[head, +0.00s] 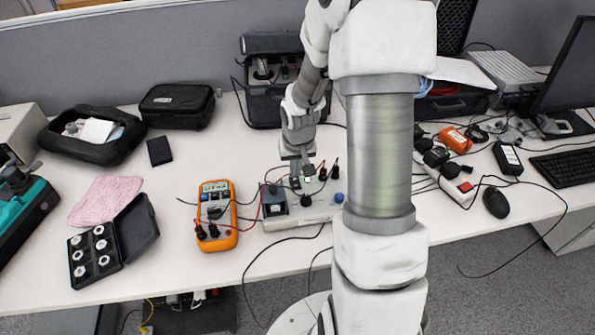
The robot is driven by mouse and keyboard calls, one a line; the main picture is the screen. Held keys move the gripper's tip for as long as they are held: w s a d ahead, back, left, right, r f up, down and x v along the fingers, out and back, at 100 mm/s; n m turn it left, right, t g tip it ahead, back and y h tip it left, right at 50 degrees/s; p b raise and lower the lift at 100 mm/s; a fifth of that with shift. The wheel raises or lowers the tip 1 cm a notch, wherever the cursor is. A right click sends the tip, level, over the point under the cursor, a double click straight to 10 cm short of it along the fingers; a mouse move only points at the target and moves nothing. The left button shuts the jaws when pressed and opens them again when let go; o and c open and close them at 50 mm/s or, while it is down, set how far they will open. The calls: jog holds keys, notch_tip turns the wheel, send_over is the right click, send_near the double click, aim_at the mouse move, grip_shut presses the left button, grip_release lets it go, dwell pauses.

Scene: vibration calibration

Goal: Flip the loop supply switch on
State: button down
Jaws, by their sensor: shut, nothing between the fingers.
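A light grey supply box (287,218) lies on the white table, left of my arm's column, with a small dark meter at its left end, a black knob, a blue knob (339,198) and plugged red and black leads. My gripper (296,181) points down over the back part of this box, close to its top face. Its fingers are shut and empty. I cannot tell whether they touch the box. The loop supply switch is too small or hidden by my gripper to make out, so its position cannot be told.
An orange multimeter (216,215) lies just left of the box, with leads between them. An open black case of round weights (93,253) and a pink cloth (107,200) lie farther left. A black case (262,103) stands behind. Cables hang over the front edge.

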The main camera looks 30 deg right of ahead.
jog(key=s+p+v, duration=0.2)
jog(key=v, duration=0.9)
jog(key=shift+s+a+f, duration=0.15)
jog(key=shift+a, duration=0.1)
